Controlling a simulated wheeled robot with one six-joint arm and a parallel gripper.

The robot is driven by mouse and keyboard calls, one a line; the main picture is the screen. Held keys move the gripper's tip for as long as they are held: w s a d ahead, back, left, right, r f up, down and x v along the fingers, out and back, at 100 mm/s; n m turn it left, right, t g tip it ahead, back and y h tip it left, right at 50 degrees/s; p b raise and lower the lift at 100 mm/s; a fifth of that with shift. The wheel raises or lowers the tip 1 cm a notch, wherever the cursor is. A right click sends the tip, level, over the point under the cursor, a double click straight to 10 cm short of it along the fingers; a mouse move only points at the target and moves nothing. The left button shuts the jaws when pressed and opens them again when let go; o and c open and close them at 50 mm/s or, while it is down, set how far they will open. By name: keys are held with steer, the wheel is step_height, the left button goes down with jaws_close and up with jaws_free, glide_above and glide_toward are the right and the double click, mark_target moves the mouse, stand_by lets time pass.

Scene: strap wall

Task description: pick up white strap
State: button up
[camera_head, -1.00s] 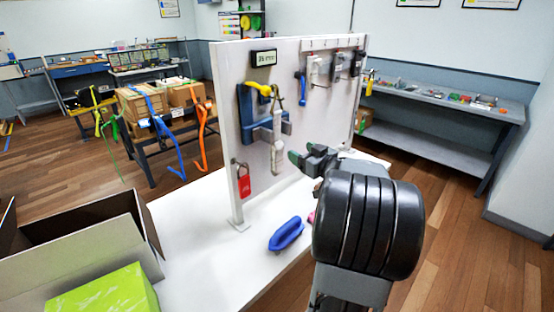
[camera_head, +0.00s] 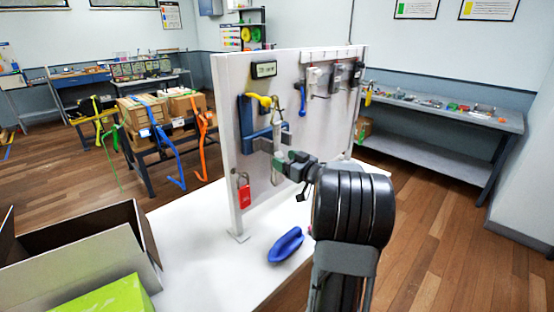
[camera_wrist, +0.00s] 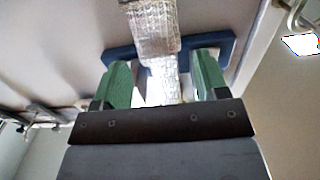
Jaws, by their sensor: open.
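The white strap (camera_wrist: 152,32) hangs down the white board's face and runs between the green-tipped fingers of my gripper (camera_wrist: 163,75) in the wrist view. The fingers are open, with a gap on each side of the strap. The strap hangs below a yellow hook (camera_head: 259,99). The blue bracket (camera_head: 246,122) is behind it, and shows in the wrist view (camera_wrist: 118,54) too.
A red padlock (camera_head: 244,191) hangs at the board's lower left edge. A blue boat-shaped item (camera_head: 286,244) lies on the white table (camera_head: 205,262). An open box (camera_head: 85,250) and a green box (camera_head: 110,297) stand at front left. Small tools hang on the board's right.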

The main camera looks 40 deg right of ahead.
mark_target(279, 155)
steer(key=shift+w+a+r+p, duration=0.1)
steer(key=shift+w+a+p, duration=0.1)
steer(key=shift+w, duration=0.85)
steer(key=shift+w+a+p, duration=0.1)
steer(key=shift+w+a, duration=0.1)
steer(key=shift+w, duration=0.85)
steer(key=shift+c, duration=0.5)
steer(key=c, duration=1.1)
steer(key=shift+r, duration=0.1)
